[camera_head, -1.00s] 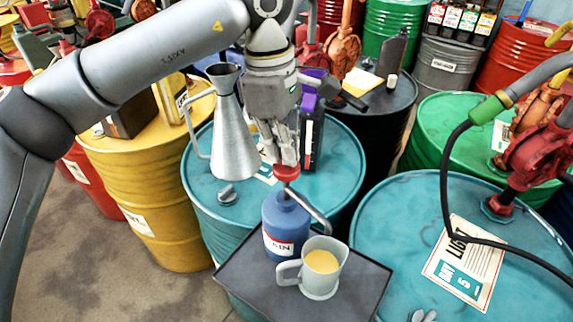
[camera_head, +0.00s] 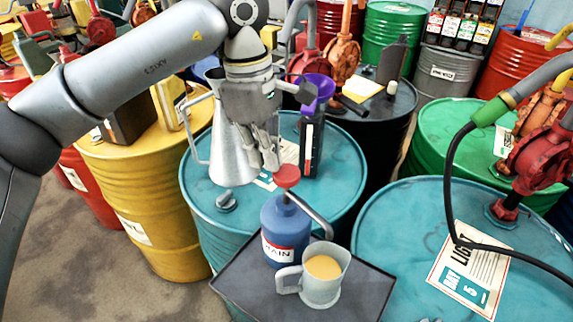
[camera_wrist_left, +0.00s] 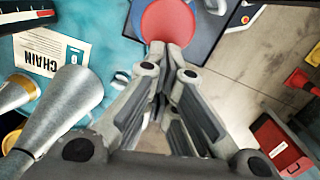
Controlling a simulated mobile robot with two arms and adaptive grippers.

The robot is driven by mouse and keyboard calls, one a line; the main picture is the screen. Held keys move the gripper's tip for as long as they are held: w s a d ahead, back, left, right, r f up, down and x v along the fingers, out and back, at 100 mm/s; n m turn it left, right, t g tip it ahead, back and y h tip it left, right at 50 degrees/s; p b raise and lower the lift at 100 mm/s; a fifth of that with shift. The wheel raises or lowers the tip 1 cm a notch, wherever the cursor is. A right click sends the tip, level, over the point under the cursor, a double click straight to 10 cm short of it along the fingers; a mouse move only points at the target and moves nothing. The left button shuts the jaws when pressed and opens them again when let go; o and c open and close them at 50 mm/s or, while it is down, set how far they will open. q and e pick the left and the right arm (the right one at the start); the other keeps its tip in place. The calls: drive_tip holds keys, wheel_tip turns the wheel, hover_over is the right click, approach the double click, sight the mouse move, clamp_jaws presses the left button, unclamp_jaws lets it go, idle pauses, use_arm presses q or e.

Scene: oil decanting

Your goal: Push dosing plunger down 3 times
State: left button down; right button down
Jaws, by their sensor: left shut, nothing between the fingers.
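The blue dosing bottle (camera_head: 286,228) stands upright on the dark tray (camera_head: 245,280). Its red plunger head (camera_head: 287,176) sits on top, and its metal spout points down to the right over the grey measuring jug (camera_head: 322,275). The jug holds amber liquid. My left gripper (camera_head: 270,166) is shut and empty, just above and slightly left of the plunger head. In the left wrist view the red head (camera_wrist_left: 168,22) lies just beyond the fingertips. Whether the fingers touch it I cannot tell. My right gripper is not in view.
A metal oil can (camera_head: 230,150) stands behind and left of the bottle on the teal drum (camera_head: 215,215). A black bottle with a purple funnel (camera_head: 316,95) stands behind. A hose (camera_head: 446,190) hangs over the right-hand drum.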

use_arm(q)
wheel_tip(320, 180, up, 12)
drive_tip(key=a, duration=0.1)
drive_tip(key=shift+w, duration=0.3)
